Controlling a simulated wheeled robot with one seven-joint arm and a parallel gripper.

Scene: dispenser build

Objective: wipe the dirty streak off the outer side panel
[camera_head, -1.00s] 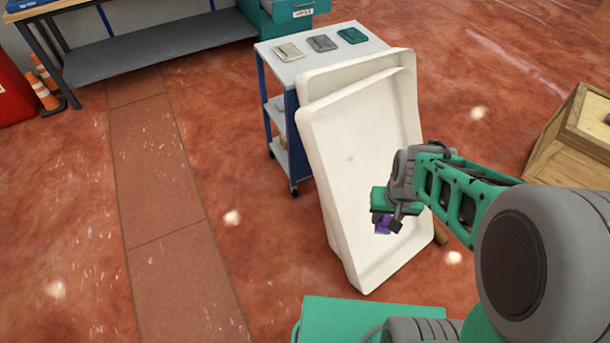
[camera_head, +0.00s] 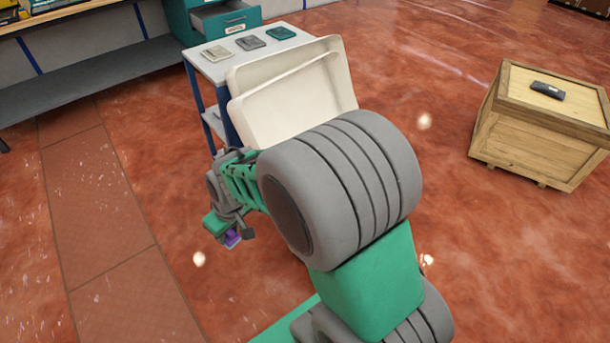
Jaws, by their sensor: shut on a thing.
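The off-white panels (camera_head: 300,98) lean at a tilt against the cart, one in front of the other. My arm hides the lower part of the front panel. I see no clear streak on the part that shows. My gripper (camera_head: 233,236) is at the lower left of the panels, over the red floor and apart from them in the picture. It is shut on a small purple thing (camera_head: 232,241), possibly a cloth or sponge, mostly hidden by the fingers.
A blue-and-white cart (camera_head: 204,68) carries several flat pads on top. A teal drawer cabinet (camera_head: 215,17) stands behind it with a drawer open. A wooden crate (camera_head: 535,140) with a dark object (camera_head: 548,90) on top stands at right. The floor at left is clear.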

